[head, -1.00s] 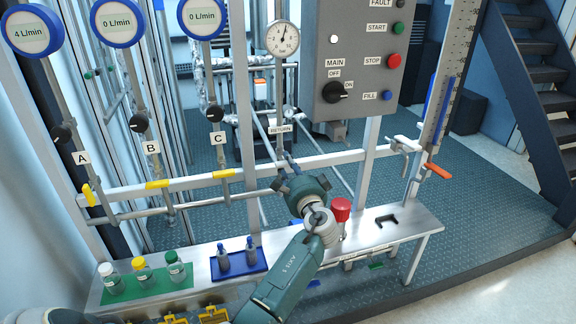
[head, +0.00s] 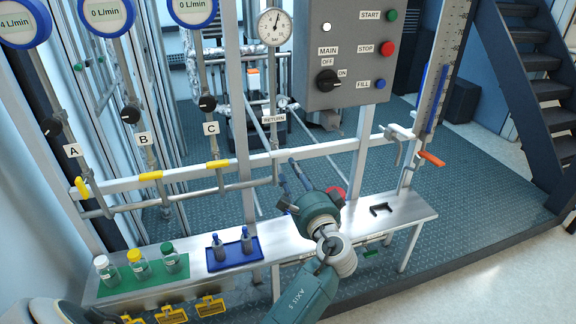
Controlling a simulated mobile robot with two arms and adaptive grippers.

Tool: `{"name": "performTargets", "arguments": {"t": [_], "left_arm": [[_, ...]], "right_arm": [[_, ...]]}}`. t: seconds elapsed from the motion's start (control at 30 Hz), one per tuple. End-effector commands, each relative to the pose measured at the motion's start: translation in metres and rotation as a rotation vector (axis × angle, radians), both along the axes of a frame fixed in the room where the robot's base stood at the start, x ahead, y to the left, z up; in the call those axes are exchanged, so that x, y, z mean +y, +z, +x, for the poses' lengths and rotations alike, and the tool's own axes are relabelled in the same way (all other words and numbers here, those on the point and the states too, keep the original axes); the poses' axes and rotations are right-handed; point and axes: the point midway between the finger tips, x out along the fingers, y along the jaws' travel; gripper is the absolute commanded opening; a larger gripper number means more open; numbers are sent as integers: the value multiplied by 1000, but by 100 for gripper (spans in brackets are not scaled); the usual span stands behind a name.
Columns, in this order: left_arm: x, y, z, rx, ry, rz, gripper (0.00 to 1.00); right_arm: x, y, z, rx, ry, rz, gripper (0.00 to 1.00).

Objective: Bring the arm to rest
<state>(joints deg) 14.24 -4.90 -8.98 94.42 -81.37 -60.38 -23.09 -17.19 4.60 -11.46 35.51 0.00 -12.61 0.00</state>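My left gripper (head: 288,170) is at the end of a teal arm that rises from the bottom middle of the head view. Its two dark fingers point up and away and stand apart, with nothing seen between them. It is above the steel bench (head: 200,262), in front of the pipe rail. The gripper body partly hides a red knob (head: 339,192) behind it; I cannot tell whether they touch. My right gripper is not in view.
A green mat (head: 115,291) with several bottles and a blue tray (head: 234,264) with two small bottles lie on the bench. A black bracket (head: 381,209) is to the right. A grey control box (head: 345,45) and valve pipes stand behind. Floor at right is clear.

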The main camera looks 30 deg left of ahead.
Motion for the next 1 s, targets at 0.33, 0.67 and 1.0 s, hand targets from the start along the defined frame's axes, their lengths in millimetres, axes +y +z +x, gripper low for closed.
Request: {"name": "performTargets", "arguments": {"t": [0.33,0.67,1.0], "left_arm": [[-9,0,-9,0,2,0,36],[-9,0,-8,0,1,0,36],[-39,-144,1,188,-157,-160,36]], "right_arm": [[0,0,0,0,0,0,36],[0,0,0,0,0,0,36],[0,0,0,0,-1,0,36]]}}
